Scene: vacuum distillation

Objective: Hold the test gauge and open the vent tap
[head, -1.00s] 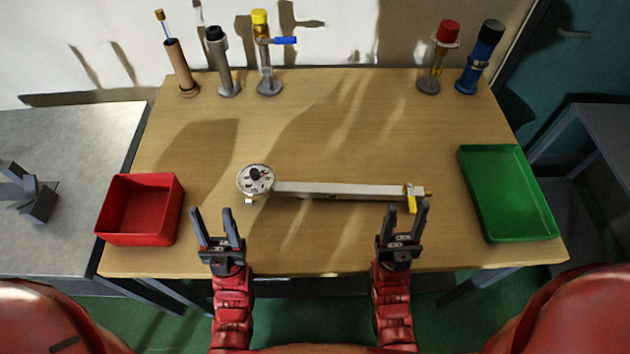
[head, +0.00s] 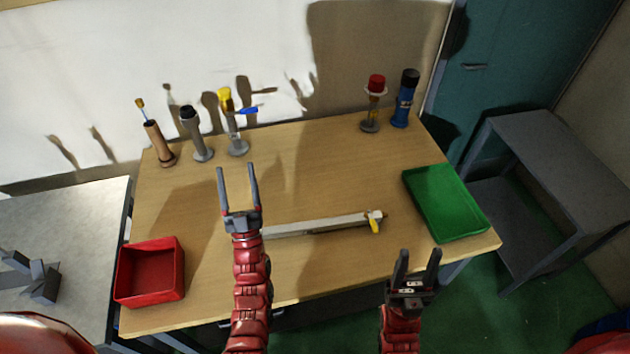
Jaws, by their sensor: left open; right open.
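A long pale metal bar (head: 318,226) lies across the middle of the table. At its right end is a small fitting with a yellow tap lever (head: 375,227) pointing toward the front. The round gauge dial at the bar's left end is hidden behind my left gripper and forearm. My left gripper (head: 237,170) is open, its fingers pointing to the back of the table, in front of the gauge's place in the picture; I cannot tell whether it touches. My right gripper (head: 418,255) is open and empty by the table's front edge, right of and nearer than the yellow lever.
A red bin (head: 150,272) stands at front left and a green tray (head: 446,203) at right. Several upright tools stand at the back, including one with a yellow top and blue lever (head: 248,110). The table between tools and bar is clear.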

